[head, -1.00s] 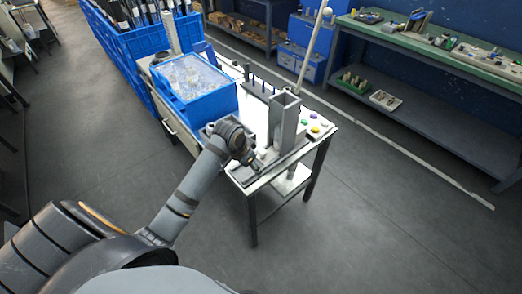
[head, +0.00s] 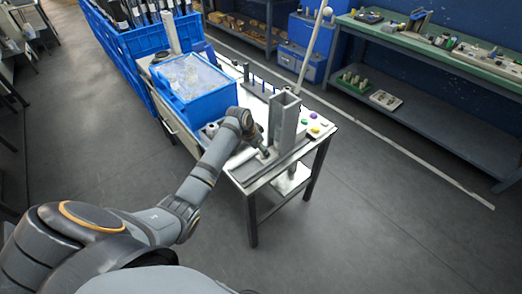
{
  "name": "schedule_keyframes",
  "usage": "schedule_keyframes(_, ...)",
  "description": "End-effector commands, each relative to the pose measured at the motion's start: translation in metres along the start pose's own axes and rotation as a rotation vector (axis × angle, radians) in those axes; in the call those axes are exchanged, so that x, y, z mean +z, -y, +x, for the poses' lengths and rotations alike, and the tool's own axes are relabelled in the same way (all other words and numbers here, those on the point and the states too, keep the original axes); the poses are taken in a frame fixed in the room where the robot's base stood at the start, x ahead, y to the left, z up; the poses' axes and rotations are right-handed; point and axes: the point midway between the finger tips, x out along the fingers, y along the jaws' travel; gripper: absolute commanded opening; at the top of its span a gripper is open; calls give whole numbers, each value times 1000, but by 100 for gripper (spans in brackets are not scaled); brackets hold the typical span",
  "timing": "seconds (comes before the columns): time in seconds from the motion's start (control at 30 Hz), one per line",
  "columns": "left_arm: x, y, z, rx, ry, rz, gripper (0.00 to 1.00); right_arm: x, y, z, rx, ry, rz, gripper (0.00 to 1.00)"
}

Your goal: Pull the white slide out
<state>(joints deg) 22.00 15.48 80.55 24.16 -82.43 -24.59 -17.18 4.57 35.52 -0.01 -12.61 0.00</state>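My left arm reaches in from the left over the small work table. My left gripper (head: 264,151) is small and dark at the foot of the upright grey chute (head: 285,122). I cannot tell whether its fingers are open or shut, or whether they touch anything. A pale, whitish piece (head: 239,160) lies on the table just left of the gripper, partly behind my forearm. It may be the white slide, but it is too small to be sure. A grey rail (head: 270,177) runs along the table's front edge. My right gripper is not in view.
A blue crate (head: 212,103) with clear bags stands left of the chute. Coloured buttons (head: 314,131) sit on a white panel to its right. A pale pole (head: 312,50) rises behind the table. The floor in front is clear.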

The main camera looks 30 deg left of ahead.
Motion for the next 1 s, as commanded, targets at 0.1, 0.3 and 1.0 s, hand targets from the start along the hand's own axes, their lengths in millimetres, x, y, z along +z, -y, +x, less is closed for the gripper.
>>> schedule_keyframes(0.1,0,0,8,-1,0,1,53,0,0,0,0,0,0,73)
schedule_keyframes(0.3,0,0,10,-1,0,2,53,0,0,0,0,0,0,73)
schedule_keyframes(1.0,0,0,10,-1,0,1,0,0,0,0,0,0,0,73)
